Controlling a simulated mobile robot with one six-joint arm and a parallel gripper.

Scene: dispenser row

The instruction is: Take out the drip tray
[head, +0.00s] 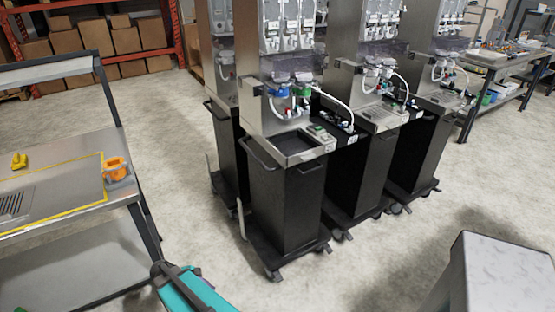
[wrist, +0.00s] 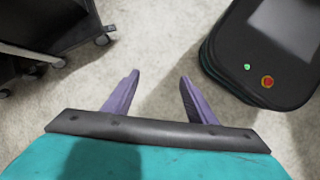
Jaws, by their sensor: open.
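In the head view the nearest dispenser (head: 265,72) is a steel unit on a black wheeled cart. At its front is a dark rectangular drip tray area (head: 297,143) with a steel rim; I cannot tell whether the tray is seated in it. Blue and green valve fittings sit above it. My gripper (wrist: 158,88) shows in the wrist view with two purple fingers spread apart over bare floor, nothing between them. In the head view only a teal part of my arm shows at the bottom, well short of the dispenser; the fingers are out of sight there.
More dispensers (head: 380,112) stand in a row behind, to the right. A steel bench (head: 70,210) at left carries a yellow-taped rectangle, an orange item (head: 116,170) and a small yellow item (head: 19,161). Cart casters (wrist: 101,40) show in the wrist view. Floor between bench and carts is clear.

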